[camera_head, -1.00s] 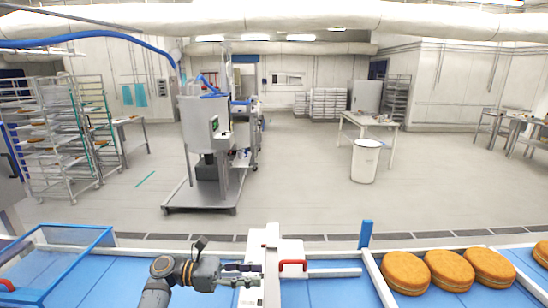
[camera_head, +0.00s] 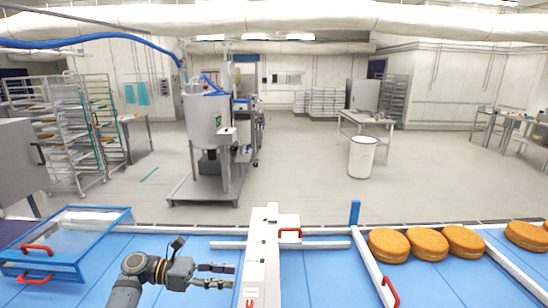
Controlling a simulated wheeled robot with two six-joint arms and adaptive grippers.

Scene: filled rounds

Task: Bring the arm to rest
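My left arm comes in from the lower left over the blue belt (camera_head: 320,275). Its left gripper (camera_head: 234,275) points right, with its two fingers apart and nothing visible between them. The fingertips are just left of the white upright divider (camera_head: 262,262), with a small gap in the picture. My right gripper is not in view.
Several round filled cakes (camera_head: 427,244) lie on the belt at the right. A blue-framed clear tray (camera_head: 75,240) with red handles stands at the left. A blue post (camera_head: 354,212) rises at the belt's back edge. A steel machine (camera_head: 207,130) stands on the floor beyond.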

